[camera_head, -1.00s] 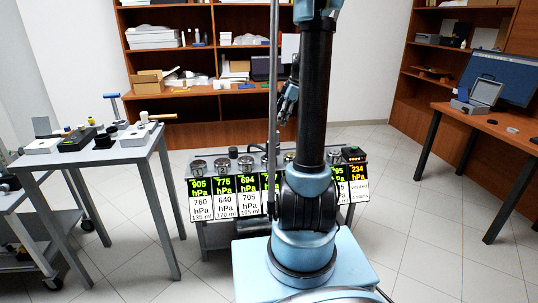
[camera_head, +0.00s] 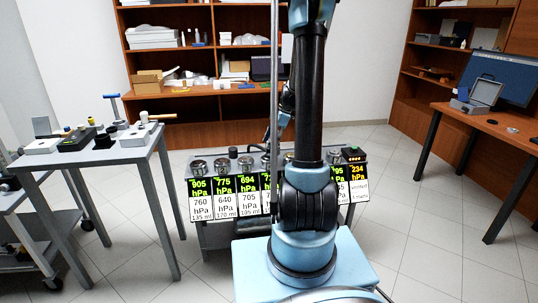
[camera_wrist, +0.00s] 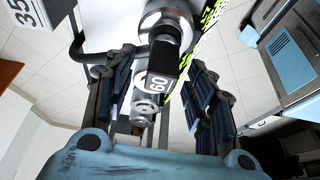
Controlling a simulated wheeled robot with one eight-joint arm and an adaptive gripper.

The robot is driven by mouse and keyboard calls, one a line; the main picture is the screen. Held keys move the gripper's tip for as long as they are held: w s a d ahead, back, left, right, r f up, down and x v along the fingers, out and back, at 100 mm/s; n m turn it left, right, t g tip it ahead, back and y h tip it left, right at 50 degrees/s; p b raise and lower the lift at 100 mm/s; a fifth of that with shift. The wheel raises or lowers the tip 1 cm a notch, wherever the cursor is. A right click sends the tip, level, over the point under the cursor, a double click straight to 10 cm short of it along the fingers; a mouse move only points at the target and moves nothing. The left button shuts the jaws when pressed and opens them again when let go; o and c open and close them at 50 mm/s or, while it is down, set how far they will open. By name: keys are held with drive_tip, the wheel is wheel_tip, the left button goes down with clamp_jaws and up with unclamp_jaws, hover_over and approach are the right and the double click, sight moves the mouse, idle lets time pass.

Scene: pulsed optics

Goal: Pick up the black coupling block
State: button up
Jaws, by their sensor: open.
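In the wrist view my gripper (camera_wrist: 161,88) is open, with one dark finger pad on each side. A black block (camera_wrist: 170,58) with a white label marked "60" shows between the fingers, joined to silver round fittings (camera_wrist: 167,18). It looks like the coupling block. I see room between it and both fingers; whether it lies fully within their depth I cannot tell. In the head view my gripper (camera_head: 286,108) is mostly hidden behind my arm, above the low bench, and the block cannot be made out.
The low bench (camera_head: 215,236) carries a row of silver fittings and pressure displays (camera_head: 199,185). A black hose (camera_wrist: 88,55) curves close to the left finger in the wrist view. A grey table (camera_head: 100,158) with small devices stands at left, a wooden desk (camera_head: 500,125) at right.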

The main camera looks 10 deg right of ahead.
drive_tip(key=shift+x, duration=0.85)
clamp_jaws()
wheel_tip(320, 180, up, 10)
drive_tip(key=shift+r, duration=0.1)
